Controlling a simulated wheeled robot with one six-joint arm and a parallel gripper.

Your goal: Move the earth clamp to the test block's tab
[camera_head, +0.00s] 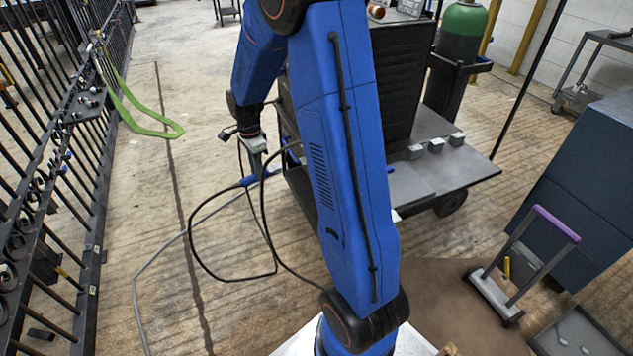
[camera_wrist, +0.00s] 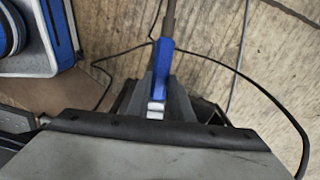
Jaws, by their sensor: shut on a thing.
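My gripper (camera_head: 257,167) hangs at the end of my blue arm, left of the cart in the head view, above the floor. It is shut on the earth clamp (camera_head: 248,181), which has a blue handle and a dark cable. In the wrist view the clamp's blue part (camera_wrist: 162,62) lies between the fingertips (camera_wrist: 156,100), with the cable running off past it. The clamp's jaws are too small to make out. Small grey blocks (camera_head: 435,146) sit on the cart top; I cannot tell which is the test block, nor see its tab clearly.
The cart (camera_head: 420,185) with a dark cabinet (camera_head: 400,80) stands right of my gripper, partly behind my arm. A black barred gate (camera_head: 75,120) runs along the left. Cable loops (camera_head: 235,277) hang toward the floor. A purple-handled trolley (camera_head: 520,260) stands at right.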

